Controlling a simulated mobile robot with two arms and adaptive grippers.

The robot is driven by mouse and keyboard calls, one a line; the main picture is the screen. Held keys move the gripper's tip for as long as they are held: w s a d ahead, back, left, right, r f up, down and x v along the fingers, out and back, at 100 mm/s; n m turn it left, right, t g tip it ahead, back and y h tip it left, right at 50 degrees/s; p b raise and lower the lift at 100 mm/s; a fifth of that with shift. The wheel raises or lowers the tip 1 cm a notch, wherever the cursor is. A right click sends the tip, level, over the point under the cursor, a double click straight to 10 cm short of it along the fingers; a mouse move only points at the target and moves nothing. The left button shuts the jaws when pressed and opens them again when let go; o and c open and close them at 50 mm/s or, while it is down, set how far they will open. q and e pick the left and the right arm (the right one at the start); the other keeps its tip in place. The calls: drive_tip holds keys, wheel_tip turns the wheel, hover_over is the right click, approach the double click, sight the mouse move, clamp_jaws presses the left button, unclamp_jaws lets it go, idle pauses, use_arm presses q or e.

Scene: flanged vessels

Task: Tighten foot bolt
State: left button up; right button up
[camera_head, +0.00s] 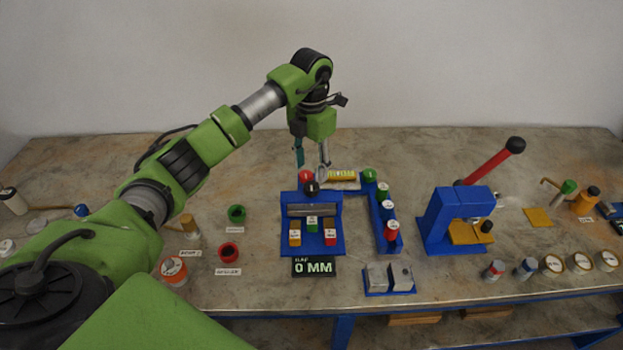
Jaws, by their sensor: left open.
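A blue fixture (326,247) stands at the middle of the bench, with a grey bar and small yellow, green and red labelled blocks on it. A red knob (305,175) and a dark round knob (311,188) show at its back edge. I cannot tell which part is the foot bolt. My left gripper (312,166) points down just above and behind these knobs, its two fingers apart. It appears empty; whether a fingertip touches a knob is unclear. My right gripper is out of view.
A black display (314,267) reading 0 MM lies in front of the fixture. A blue rack (386,246) with capped pieces stands to its right. Further right is a blue press (440,215) with a raised red lever.

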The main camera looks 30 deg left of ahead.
sight(312, 185)
use_arm(q)
wheel_tip(312, 185, down, 6)
drive_tip(key=shift+f+p, duration=0.15)
drive_tip(key=shift+p, duration=0.45)
drive_tip(key=shift+c, duration=0.5)
drive_tip(key=c, duration=1)
